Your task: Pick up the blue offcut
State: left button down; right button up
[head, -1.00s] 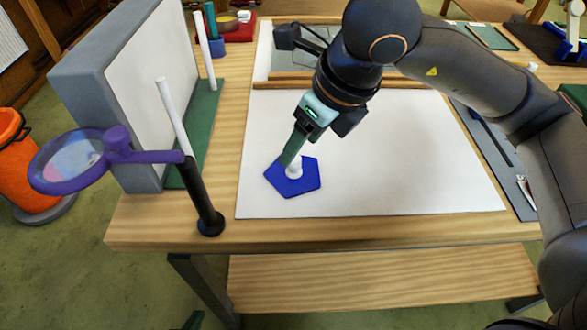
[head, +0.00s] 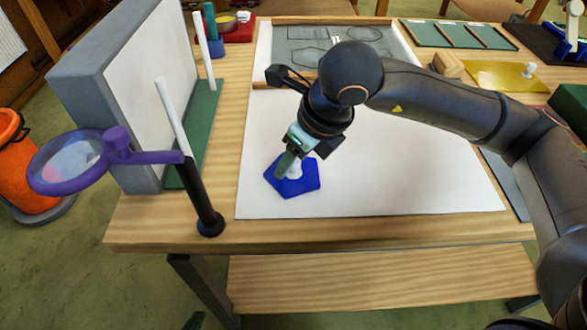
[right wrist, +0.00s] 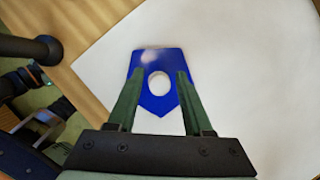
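The blue offcut (head: 291,178) is a flat blue five-sided piece with a white round knob (right wrist: 158,85) on it. It lies on the white sheet near the table's front edge. My right gripper (head: 284,171), its arm coming in from the right, is over it and partly covers it. In the right wrist view the offcut (right wrist: 158,62) is below the green fingers (right wrist: 158,80), which stand apart on either side of the knob with gaps. A dark green tip (head: 195,320) at the bottom edge may belong to my left gripper; its fingers cannot be made out.
A purple-rimmed magnifier (head: 68,162) on a black post (head: 208,205) stands left of the sheet. A grey upright board (head: 95,105) is behind it. A yellow pane (head: 495,76) with a white knob lies at back right. The white sheet (head: 410,175) is clear to the right.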

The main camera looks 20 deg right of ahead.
grip_shut()
dwell(0.3)
